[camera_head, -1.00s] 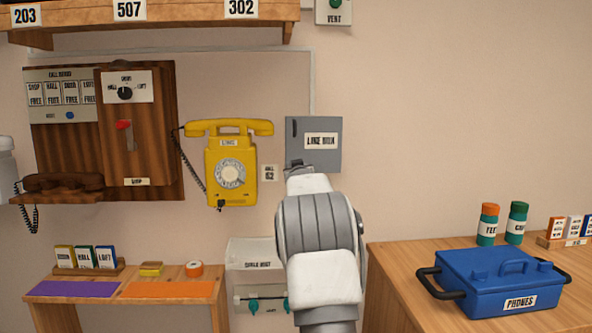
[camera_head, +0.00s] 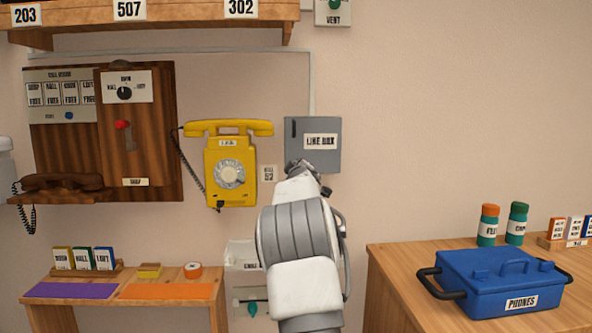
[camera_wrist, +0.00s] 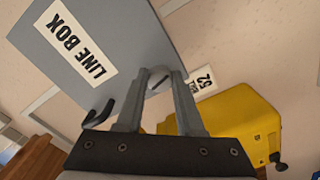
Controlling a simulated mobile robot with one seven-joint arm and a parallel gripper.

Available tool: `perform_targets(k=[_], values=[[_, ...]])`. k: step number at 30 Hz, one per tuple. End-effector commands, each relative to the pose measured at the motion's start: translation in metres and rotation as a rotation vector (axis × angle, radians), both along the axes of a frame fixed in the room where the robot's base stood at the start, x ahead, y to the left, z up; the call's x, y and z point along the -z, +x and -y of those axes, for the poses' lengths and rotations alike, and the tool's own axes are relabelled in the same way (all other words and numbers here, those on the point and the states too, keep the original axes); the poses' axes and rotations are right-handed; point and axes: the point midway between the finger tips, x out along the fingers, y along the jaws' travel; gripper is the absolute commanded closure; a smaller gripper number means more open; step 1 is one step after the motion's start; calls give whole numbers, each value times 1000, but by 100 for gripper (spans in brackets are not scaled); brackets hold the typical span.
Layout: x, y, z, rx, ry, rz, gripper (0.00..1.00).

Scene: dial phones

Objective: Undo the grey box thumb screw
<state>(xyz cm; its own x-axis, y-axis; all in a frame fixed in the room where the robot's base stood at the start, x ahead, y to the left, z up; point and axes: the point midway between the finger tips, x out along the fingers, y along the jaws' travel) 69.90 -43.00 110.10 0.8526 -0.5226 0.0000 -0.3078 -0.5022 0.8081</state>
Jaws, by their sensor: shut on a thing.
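The grey box (camera_head: 328,156) labelled LINE BOX is mounted on the wall, and its door looks closed in the head view. In the wrist view the grey box (camera_wrist: 125,30) appears tilted, with its label and a black hook-shaped part beside my fingers. The thumb screw (camera_wrist: 159,79) shows as a pale round head with a dark slot, at the box's edge. My gripper (camera_wrist: 160,84) is shut on the thumb screw, one finger on each side. In the head view my gripper (camera_head: 300,168) is at the box's lower left corner and my wrist hides part of that corner.
A yellow dial phone (camera_head: 231,165) hangs just left of the box, with a small number plate (camera_head: 269,173) between. A white cabinet (camera_head: 240,257) is below, partly behind my arm. A blue case (camera_head: 500,280) stands on the right table. The wall right of the box is bare.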

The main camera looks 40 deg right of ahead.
Motion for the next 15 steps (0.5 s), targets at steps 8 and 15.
perform_targets(k=[8,15], values=[[0,0,0,-1,-45,-27,100],[0,0,0,-1,-47,-28,100]])
